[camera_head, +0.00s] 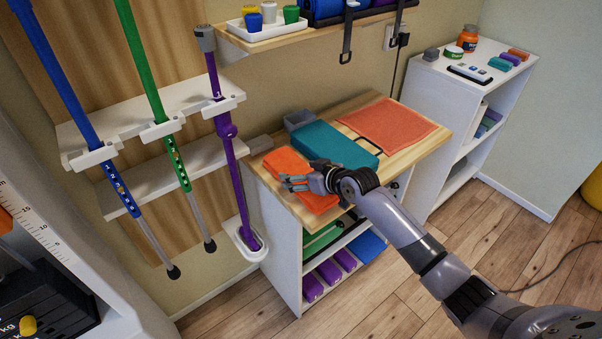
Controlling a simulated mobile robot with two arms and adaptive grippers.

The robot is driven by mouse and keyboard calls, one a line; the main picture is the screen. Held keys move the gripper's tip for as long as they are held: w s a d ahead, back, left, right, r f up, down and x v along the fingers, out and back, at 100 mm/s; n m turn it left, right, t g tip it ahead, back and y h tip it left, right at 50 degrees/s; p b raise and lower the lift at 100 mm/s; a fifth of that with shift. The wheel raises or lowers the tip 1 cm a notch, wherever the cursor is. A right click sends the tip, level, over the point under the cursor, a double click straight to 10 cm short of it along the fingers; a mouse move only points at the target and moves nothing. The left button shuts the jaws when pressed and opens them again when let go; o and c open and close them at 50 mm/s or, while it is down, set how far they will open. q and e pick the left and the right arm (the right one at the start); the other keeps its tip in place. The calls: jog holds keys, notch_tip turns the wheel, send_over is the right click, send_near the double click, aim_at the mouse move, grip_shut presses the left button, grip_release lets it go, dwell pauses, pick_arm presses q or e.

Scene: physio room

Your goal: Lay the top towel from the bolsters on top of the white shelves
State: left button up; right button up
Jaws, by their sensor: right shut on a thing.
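My right gripper (308,182) reaches in from the lower right and is shut at the edge of a folded orange towel (287,162). The towel is at the left end of the wooden top (411,155) of a low white shelf unit. The fingers hide part of the towel, and I cannot tell whether it rests on the top or is slightly above it. White shelves (410,98) stand at the right against the wall. The rolls (326,8) on the upper wall shelf may be the bolsters, but they are cut off. My left gripper is not in view.
A teal block (335,147), a flat orange cloth (390,122) and a grey box (298,119) lie on the wooden top. Jars (468,38) and small blocks (510,58) occupy the white shelves' top. Coloured poles (150,75) stand at the left. The floor (500,235) at the right is mostly clear.

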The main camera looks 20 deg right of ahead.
jog(key=o, duration=1.2)
jog(key=shift+o, duration=0.2)
jog(key=v, duration=1.2)
jog(key=shift+r, duration=0.1)
